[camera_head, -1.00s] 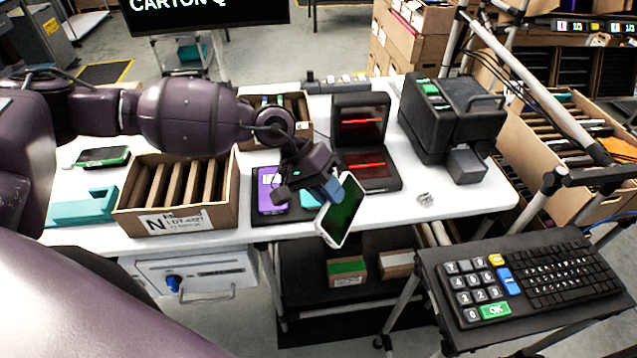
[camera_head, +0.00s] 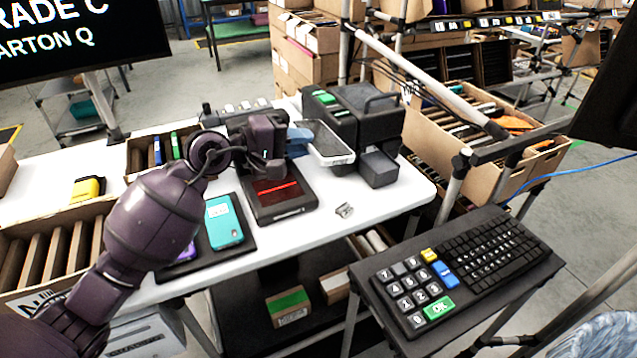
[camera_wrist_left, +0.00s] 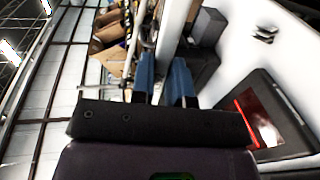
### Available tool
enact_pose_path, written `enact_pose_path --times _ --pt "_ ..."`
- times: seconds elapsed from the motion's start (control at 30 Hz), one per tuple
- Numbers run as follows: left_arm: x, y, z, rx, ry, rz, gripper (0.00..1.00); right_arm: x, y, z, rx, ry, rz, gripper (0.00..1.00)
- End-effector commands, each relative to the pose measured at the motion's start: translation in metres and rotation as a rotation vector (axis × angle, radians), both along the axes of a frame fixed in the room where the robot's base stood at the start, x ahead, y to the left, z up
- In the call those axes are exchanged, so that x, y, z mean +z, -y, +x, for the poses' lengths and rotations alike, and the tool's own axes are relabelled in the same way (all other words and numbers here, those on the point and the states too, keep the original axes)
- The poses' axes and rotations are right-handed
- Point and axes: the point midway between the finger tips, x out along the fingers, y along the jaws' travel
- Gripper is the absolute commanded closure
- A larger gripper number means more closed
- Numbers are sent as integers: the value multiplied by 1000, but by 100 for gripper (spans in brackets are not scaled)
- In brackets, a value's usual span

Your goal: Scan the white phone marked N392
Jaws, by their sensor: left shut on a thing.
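My left gripper (camera_head: 298,142) is shut on a white-edged phone (camera_head: 326,144), its blue fingertips at the phone's left end. The phone is held up in the air, dark face showing, to the upper right of the scanner's red line. No N392 mark is readable on it. The black scanner (camera_head: 285,207) stands on the white table with a red line lit on its bed; my gripper hides part of its upright back. In the left wrist view the blue fingertips (camera_wrist_left: 166,80) show, and the scanner (camera_wrist_left: 290,118) is at the right. My right gripper is not in view.
A turquoise phone (camera_head: 224,222) and a purple one (camera_head: 187,253) lie on a dark pad. A black box-shaped machine (camera_head: 365,125) stands right of the held phone. A keyboard (camera_head: 455,265) is at front right.

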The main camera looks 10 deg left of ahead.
Motion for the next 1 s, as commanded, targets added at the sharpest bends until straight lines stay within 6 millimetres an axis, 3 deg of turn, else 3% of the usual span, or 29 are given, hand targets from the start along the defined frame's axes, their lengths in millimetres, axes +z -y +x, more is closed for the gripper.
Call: enact_pose_path --times 0.2,0.37,0.57,1.0 --pt "17 -58 29 189 82 -97 100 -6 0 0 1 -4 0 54" --pt "24 -80 36 258 121 -128 100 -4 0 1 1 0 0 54" --pt "16 -86 38 276 130 -137 100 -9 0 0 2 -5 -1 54" --pt "-38 -85 38 274 124 -136 100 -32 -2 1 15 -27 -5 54"
